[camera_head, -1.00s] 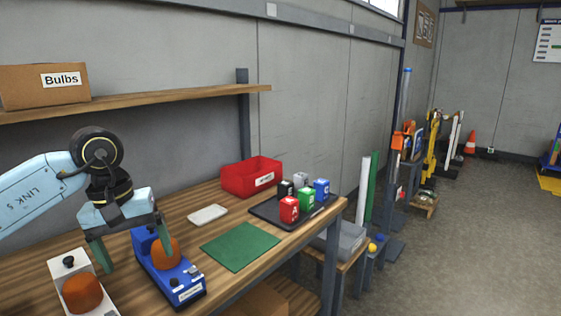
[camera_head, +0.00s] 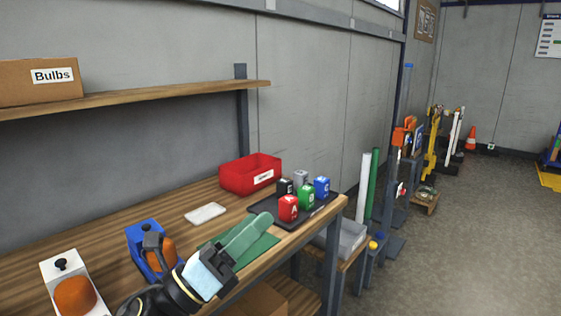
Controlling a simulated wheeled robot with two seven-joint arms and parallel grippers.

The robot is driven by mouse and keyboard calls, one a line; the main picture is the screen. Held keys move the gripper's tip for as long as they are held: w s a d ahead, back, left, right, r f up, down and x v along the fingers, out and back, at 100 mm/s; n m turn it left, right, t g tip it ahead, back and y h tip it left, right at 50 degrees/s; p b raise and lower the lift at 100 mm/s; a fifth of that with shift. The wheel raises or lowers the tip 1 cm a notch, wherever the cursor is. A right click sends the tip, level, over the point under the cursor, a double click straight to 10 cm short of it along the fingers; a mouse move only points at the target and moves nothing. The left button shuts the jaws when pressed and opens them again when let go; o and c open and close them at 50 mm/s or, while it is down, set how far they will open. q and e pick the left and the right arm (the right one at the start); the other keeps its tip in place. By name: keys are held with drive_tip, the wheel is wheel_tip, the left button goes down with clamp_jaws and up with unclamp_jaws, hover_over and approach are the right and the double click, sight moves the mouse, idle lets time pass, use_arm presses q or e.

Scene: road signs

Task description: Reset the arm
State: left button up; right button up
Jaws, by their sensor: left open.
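My left gripper (camera_head: 208,230) is in the lower middle of the head view, over the front part of the workbench (camera_head: 80,243). Its fingers are spread wide and nothing shows between them. One finger crosses in front of the blue unit with an orange dome (camera_head: 143,231); the other covers part of the green mat (camera_head: 262,250). I cannot tell whether the gripper touches either. The white unit with an orange dome (camera_head: 60,264) stands at the left, apart from the gripper. My right gripper is out of view.
A red bin (camera_head: 238,178), a white pad (camera_head: 206,214) and a dark tray (camera_head: 264,206) with several coloured lettered blocks stand on the bench. A shelf (camera_head: 140,100) with a Bulbs box (camera_head: 30,90) is above. Open floor (camera_head: 470,240) lies right.

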use_arm(q)
drive_tip(key=s+a+f+n+y, duration=0.1)
drive_tip(key=a+f+n+y, duration=0.75)
drive_tip(key=n, duration=0.55)
drive_tip(key=s+a+f+n+y, duration=0.2)
drive_tip(key=a+f+n+y, duration=0.4)
drive_tip(key=f+n+y, duration=0.65)
drive_tip(key=s+a+f+n+g+h, duration=0.1)
drive_tip(key=s+f+n+g, duration=0.5)
drive_tip(key=s, duration=0.4)
drive_tip(key=s+a+f+n+g+h, duration=0.1)
drive_tip(key=s+a+f+n+g, duration=0.1)
drive_tip(key=s+f+n+g, duration=0.55)
drive_tip(key=s+f+m+t, duration=0.1)
drive_tip(key=s+f+m, duration=0.15)
drive_tip(key=f, duration=0.95)
drive_tip(key=s+f+m+t, duration=0.1)
drive_tip(key=s+f, duration=0.2)
drive_tip(key=f, duration=0.9)
drive_tip(key=s+a+f+g, duration=0.1)
drive_tip(key=s+a+f, duration=0.3)
drive_tip(key=s+f, duration=1.1)
drive_tip(key=shift+s+a+g, duration=0.15)
drive_tip(key=shift+s+g, duration=0.2)
drive_tip(key=shift+s, duration=0.15)
